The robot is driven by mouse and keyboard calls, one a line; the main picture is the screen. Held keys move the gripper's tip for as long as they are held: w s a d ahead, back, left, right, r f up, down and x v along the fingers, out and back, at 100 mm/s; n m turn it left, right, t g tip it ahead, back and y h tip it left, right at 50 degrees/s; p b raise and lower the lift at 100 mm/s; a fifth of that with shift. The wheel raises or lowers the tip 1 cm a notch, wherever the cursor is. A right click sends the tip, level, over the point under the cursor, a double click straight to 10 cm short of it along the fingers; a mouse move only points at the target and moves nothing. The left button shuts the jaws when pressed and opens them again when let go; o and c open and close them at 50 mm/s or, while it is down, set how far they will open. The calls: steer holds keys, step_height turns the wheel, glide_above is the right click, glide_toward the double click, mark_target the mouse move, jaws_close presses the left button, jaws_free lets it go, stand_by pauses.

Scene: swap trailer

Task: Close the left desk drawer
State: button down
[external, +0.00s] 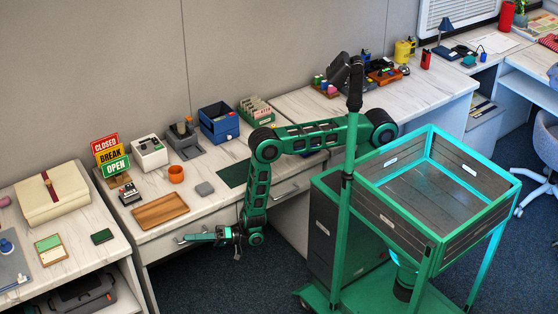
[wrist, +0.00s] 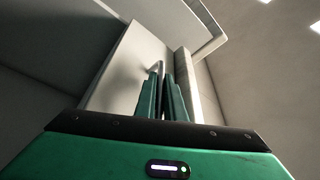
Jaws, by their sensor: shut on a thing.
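The left desk drawer has a pale front (external: 160,247) under the white marble-look desktop, at the lower left of the external view. Its front also shows as a light panel (wrist: 122,68) in the wrist view. My gripper (external: 187,239) reaches down in front of this drawer, with its fingers pointing left along the front. In the wrist view my gripper (wrist: 164,82) has its green fingers close together around the metal handle (wrist: 155,67). The fingers hide part of the handle. How far the drawer stands out from the desk is hard to tell.
A second drawer with a handle (external: 286,193) is to the right. On the desktop are a wooden tray (external: 160,211), an orange cup (external: 176,174) and a blue bin (external: 219,124). A separate lower table (external: 85,262) stands left. Dark carpet lies open in front.

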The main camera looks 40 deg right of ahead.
steer(key=c, duration=2.1)
jaws_free()
steer(key=shift+w+f, duration=0.15)
steer(key=shift+w, duration=0.2)
steer(key=shift+d, duration=0.1)
steer(key=v, duration=1)
steer(key=shift+s+d, duration=0.3)
steer(key=shift+a, duration=0.1)
